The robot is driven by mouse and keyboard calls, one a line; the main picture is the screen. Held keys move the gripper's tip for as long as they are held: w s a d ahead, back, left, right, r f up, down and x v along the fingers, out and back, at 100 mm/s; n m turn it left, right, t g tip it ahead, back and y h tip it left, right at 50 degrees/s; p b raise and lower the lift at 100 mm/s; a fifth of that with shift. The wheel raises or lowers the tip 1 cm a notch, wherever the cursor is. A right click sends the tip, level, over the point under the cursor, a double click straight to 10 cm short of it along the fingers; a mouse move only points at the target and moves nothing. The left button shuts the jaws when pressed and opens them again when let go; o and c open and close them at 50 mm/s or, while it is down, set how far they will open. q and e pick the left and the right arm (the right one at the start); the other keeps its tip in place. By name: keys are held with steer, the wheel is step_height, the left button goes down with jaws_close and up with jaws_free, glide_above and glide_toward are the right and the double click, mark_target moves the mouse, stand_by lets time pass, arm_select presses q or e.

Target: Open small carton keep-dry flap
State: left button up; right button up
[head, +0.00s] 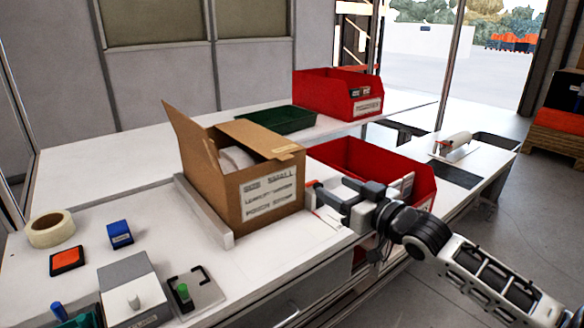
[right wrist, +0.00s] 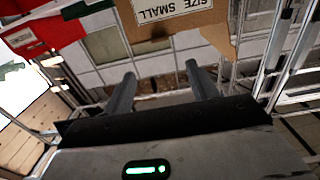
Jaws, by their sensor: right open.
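The brown cardboard carton (head: 225,198) stands on the white table, with a printed white label on its front. One tall flap (head: 188,140) stands up at its left. Another flap (head: 262,139) lies across part of the top at the back right. A pale rounded thing (head: 232,158) shows inside the opening. My right gripper (head: 318,197) is just right of the carton's front right corner, open and empty. In the right wrist view its two fingers (right wrist: 162,85) are spread, with the carton and a "SIZE SMALL" label (right wrist: 180,8) beyond them. My left gripper is not in view.
A red bin (head: 350,160) stands close behind my right gripper; another red bin (head: 325,92) and a green tray (head: 284,120) are farther back. A pale rail (head: 200,212) runs along the carton's left side. Tape (head: 50,228), a blue block (head: 120,234) and stamp items are at the front left.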

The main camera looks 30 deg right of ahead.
steer(key=w+a, duration=0.1)
steer(key=w, duration=1.5)
steer(key=shift+r, duration=0.25)
steer(key=shift+p, duration=0.3)
jaws_close()
